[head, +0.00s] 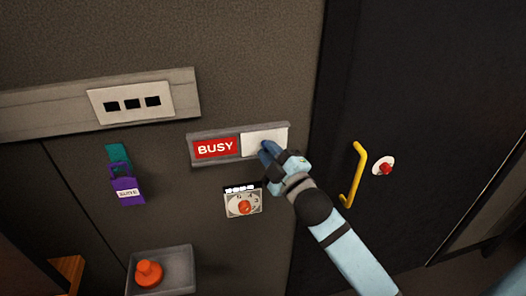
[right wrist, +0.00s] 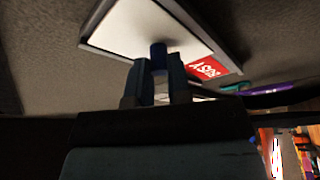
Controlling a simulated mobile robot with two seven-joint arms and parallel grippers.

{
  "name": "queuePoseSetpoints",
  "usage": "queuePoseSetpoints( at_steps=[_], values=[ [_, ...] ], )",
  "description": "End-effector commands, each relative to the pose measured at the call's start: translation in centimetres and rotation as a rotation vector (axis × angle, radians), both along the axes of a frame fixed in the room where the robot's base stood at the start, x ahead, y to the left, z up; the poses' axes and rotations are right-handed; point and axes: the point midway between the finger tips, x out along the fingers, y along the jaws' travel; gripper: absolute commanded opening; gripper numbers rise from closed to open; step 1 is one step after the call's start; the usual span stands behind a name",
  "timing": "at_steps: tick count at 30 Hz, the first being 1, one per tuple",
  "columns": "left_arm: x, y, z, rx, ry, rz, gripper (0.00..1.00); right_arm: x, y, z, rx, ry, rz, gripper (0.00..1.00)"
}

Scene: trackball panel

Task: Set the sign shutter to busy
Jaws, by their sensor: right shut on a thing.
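The sign (head: 190,151) is a grey framed strip on the wall, with a red field reading BUSY (head: 215,148) showing on its left. A white shutter (head: 262,139) covers its right part. In the right wrist view the white shutter (right wrist: 130,30) fills most of the frame, with part of the red BUSY field (right wrist: 207,68) beside it. My right gripper (head: 266,150) is at the shutter's lower middle, shut on its small blue knob (right wrist: 158,54). The fingers hide most of the knob in the head view. My left gripper is not in view.
A dial plate (head: 243,203) with a red knob is just below the sign. A yellow handle (head: 353,174) and a red button (head: 385,168) are on the dark door at right. A purple padlock (head: 127,190) hangs at left, above a grey tray (head: 178,272) with an orange knob (head: 149,273).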

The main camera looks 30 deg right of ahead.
Motion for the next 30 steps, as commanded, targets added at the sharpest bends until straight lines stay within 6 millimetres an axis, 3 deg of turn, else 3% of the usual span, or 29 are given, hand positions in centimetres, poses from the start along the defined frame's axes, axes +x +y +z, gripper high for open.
queuePoseSetpoints(
  at_steps=[2,3,6,17,20,30],
  values=[
    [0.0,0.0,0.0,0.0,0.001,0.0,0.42,0.0,-0.2,0.2,-0.003,-0.003,-0.006,0.0],
    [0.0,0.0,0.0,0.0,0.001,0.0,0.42,0.0,-0.3,0.2,-0.003,-0.003,-0.006,0.25],
    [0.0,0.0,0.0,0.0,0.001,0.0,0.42,0.0,-0.2,0.2,-0.003,-0.003,-0.005,0.44],
    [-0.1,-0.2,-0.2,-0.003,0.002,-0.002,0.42,-0.5,-0.1,-0.2,-0.001,-0.001,-0.003,0.44],
    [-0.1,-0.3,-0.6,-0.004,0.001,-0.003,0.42,-1.8,-0.2,-0.6,-0.001,0.0,-0.003,0.44],
    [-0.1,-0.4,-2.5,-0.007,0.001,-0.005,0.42,-9.2,-0.7,-2.3,0.0,0.001,-0.003,0.44]
  ],
)
